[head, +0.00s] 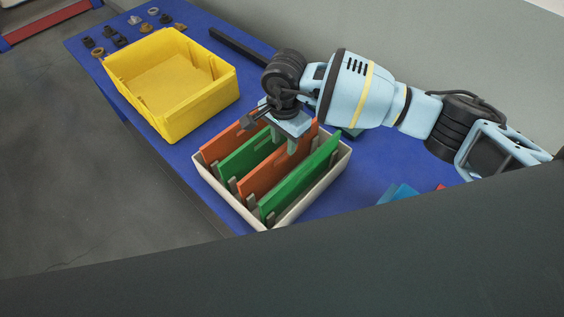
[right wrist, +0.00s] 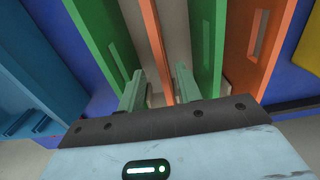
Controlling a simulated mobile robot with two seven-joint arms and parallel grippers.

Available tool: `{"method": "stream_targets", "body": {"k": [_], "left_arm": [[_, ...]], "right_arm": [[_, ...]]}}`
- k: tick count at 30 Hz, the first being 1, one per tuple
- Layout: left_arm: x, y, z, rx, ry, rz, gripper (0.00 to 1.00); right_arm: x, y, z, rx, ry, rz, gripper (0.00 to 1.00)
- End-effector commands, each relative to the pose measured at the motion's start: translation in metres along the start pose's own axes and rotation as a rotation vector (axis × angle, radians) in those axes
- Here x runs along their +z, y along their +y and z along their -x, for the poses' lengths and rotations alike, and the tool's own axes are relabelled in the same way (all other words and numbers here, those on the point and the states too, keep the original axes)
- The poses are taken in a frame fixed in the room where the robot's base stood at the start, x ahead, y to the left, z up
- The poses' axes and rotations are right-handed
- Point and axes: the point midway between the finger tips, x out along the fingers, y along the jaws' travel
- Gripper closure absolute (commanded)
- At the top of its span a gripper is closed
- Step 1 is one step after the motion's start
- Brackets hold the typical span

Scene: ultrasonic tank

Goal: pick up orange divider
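Two orange dividers and two green dividers stand on edge, alternating, in a cream box (head: 333,174). In the right wrist view the middle orange divider (right wrist: 153,40) stands between a left green divider (right wrist: 103,40) and a right green divider (right wrist: 207,45); it also shows in the head view (head: 264,178). The other orange divider (right wrist: 258,40) is at the right. My right gripper (head: 284,139) is over the box, fingers pointing down. Its fingers are open, one on each side of the middle orange divider, with gaps showing. My left gripper is out of view.
An empty yellow bin (head: 205,108) stands behind the box on the blue table (head: 205,20). Small dark and tan parts (head: 122,41) lie at the far left. A black bar (head: 238,47) lies behind the bin. Blue pieces (head: 398,194) lie at the right.

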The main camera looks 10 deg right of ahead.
Motion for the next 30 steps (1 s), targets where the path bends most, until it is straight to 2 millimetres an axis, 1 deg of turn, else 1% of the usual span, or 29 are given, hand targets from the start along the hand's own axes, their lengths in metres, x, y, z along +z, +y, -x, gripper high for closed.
{"method": "stream_targets", "body": {"k": [6, 10, 13, 20, 28, 30], "left_arm": [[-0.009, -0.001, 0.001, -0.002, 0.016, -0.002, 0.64], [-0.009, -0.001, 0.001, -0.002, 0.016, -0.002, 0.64], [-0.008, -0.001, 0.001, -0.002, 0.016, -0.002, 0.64], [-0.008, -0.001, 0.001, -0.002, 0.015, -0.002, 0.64], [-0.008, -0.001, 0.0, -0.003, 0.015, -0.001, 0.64], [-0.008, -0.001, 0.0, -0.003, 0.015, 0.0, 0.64]], "right_arm": [[0.005, -0.002, -0.027, 0.003, -0.001, 0.0, 0.65], [0.005, -0.002, -0.043, 0.002, -0.001, 0.0, 0.65], [0.005, -0.002, -0.05, 0.003, -0.001, 0.001, 0.65], [0.004, -0.002, -0.051, 0.001, -0.001, 0.001, 0.65], [0.004, -0.002, -0.05, 0.001, -0.001, 0.001, 0.99], [0.004, -0.002, -0.05, 0.001, -0.001, 0.001, 1.0]]}}
